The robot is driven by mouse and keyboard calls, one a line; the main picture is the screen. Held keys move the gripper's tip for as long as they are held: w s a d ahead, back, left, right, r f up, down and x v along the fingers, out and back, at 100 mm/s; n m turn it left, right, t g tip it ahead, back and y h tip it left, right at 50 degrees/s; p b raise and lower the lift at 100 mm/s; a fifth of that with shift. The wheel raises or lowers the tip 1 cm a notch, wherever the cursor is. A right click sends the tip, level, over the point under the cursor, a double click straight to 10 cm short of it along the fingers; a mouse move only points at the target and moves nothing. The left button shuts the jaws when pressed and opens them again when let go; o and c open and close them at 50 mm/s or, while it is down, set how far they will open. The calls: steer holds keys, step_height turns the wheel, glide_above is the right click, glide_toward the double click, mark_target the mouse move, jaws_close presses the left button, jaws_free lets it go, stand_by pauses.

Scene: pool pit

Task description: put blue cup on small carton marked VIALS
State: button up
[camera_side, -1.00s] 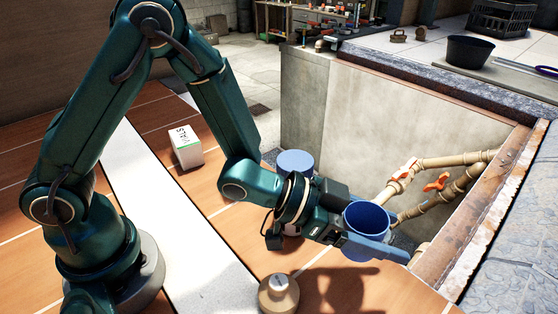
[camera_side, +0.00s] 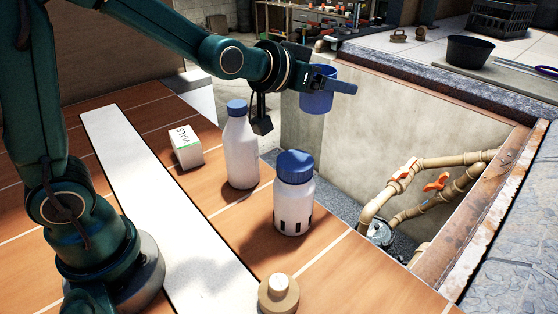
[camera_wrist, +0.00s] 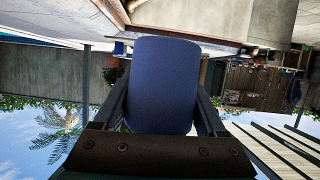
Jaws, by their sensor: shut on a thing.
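The blue cup (camera_side: 318,98) is held in my gripper (camera_side: 328,84), which is shut on it. The cup is up in the air, upright, at the right end of my arm and in front of the pit wall. In the wrist view the cup (camera_wrist: 166,85) fills the space between the two fingers of my gripper (camera_wrist: 165,100). The small white carton marked VIALS (camera_side: 186,147) stands on the wooden surface, left of and below the cup, well apart from it. Its lettering shows on the top, and a green line shows on it.
A tall white bottle with a blue cap (camera_side: 241,150) stands between carton and cup. A wider white jar with a blue lid (camera_side: 294,195) stands nearer the front. A round wooden piece with a knob (camera_side: 279,293) lies at the front edge. The open pit with pipes (camera_side: 425,180) is at right.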

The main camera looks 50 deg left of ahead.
steer(key=s+a+r+n+y, duration=0.15)
steer(key=a+n+y, duration=0.3)
steer(key=a, duration=0.55)
steer(key=n+g+y, duration=0.9)
steer(key=n+g, duration=0.3)
glide_above(180, 130)
step_height(180, 130, down, 10)
steer(key=shift+s+d+r, duration=0.1)
steer(key=shift+f, duration=2.5)
steer(key=shift+f, duration=0.1)
steer(key=o, duration=1.3)
steer(key=shift+c, duration=0.2)
